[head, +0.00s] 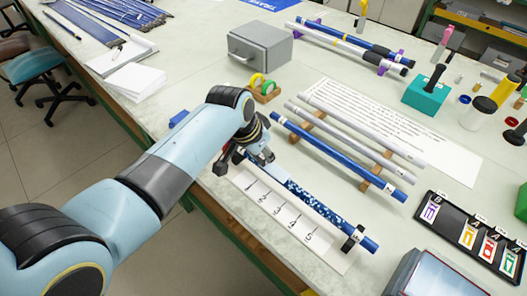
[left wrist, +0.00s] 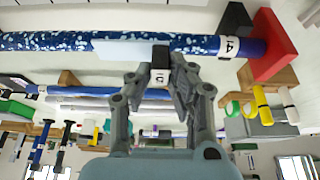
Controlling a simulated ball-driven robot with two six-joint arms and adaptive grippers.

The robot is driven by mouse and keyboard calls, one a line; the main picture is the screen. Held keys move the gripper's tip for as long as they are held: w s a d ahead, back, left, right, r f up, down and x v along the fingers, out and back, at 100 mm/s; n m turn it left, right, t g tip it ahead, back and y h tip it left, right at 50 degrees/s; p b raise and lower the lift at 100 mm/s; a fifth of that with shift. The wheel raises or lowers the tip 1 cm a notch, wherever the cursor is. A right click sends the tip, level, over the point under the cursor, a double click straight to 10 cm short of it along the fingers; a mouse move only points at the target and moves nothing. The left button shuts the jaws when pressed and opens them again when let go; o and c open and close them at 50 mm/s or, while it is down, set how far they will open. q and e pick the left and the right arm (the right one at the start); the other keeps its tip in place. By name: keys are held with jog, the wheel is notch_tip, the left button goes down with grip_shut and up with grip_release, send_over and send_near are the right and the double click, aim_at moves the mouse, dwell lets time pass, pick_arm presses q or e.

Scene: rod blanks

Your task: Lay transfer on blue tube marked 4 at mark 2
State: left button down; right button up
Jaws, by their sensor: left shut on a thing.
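A blue tube (head: 369,243) lies slanting along the near edge of the bench, beside a card with numbered marks (head: 262,199). In the left wrist view the tube (left wrist: 252,47) carries a label 4 near its right end. A speckled blue-and-white stretch (head: 316,201) and a plain pale stretch (left wrist: 122,48) cover part of it; I cannot tell which is a transfer. My left gripper (head: 262,157) is at the tube's far end, shut on a small black piece with a white label (left wrist: 160,76), close against the tube. The contact is partly hidden. My right gripper is not in view.
A wooden rack (head: 372,179) holds a blue tube (head: 335,155) and pale tubes. A red block (left wrist: 272,48) stands at the labelled tube end. A grey box (head: 260,48), teal block (head: 427,94) and black tray of letters (head: 463,251) stand around. A white sheet (head: 455,165) lies behind the rack.

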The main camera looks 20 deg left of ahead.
pick_arm(q)
jog(key=shift+s, duration=0.1)
notch_tip(320, 180, up, 3)
jog(key=p, duration=0.3)
jog(key=shift+f, duration=0.2)
jog(key=shift+r+p, duration=0.5)
jog(key=shift+r, duration=1.65)
